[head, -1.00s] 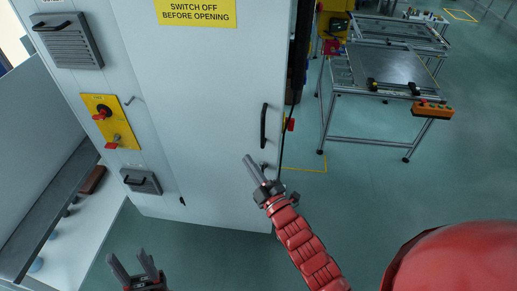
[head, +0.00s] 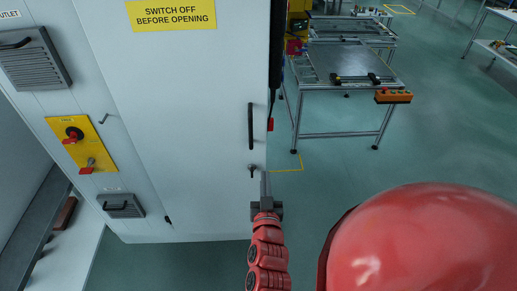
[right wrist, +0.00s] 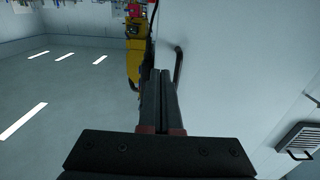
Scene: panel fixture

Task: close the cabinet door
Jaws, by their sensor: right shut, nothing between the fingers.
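The cabinet door (head: 190,100) is a tall pale grey panel with a yellow warning sign (head: 172,14) at the top. A black bar handle (head: 251,126) and a small dark latch (head: 252,171) are near its right edge. I cannot tell how far the door stands from its frame. My right gripper (head: 265,174) is shut and empty, at the door's lower right edge beside the latch in the head view. In the right wrist view, the shut fingers (right wrist: 161,78) point along the door (right wrist: 235,60), with the handle (right wrist: 178,66) just right of their tips; contact is unclear. My left gripper is out of view.
A yellow switch plate (head: 80,145) with red knobs and black-handled vents (head: 35,58) are on the panel left of the door. A metal-framed work table (head: 340,80) with an orange button box (head: 393,97) stands at the back right. Green floor is free between.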

